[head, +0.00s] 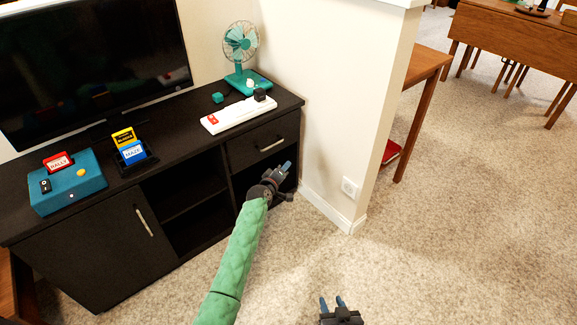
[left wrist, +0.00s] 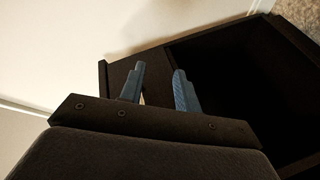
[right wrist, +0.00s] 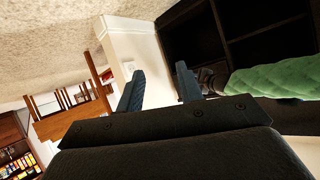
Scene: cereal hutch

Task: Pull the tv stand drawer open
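The black tv stand (head: 95,255) has a drawer (head: 240,149) at its upper right, with a pale bar handle (head: 271,145). The drawer front looks flush with the stand. My left gripper (head: 285,168) is in front of the stand, just below and right of the handle in the head view. In the left wrist view its fingers (left wrist: 158,84) are apart, and a small pale sliver, perhaps the handle, shows beside one finger. I cannot tell whether they touch it. My right gripper (head: 332,303) is open and empty over the carpet, away from the stand.
A white wall end (head: 350,120) stands close right of the drawer. Open shelves (head: 185,195) lie left of it. The carpet in front is clear.

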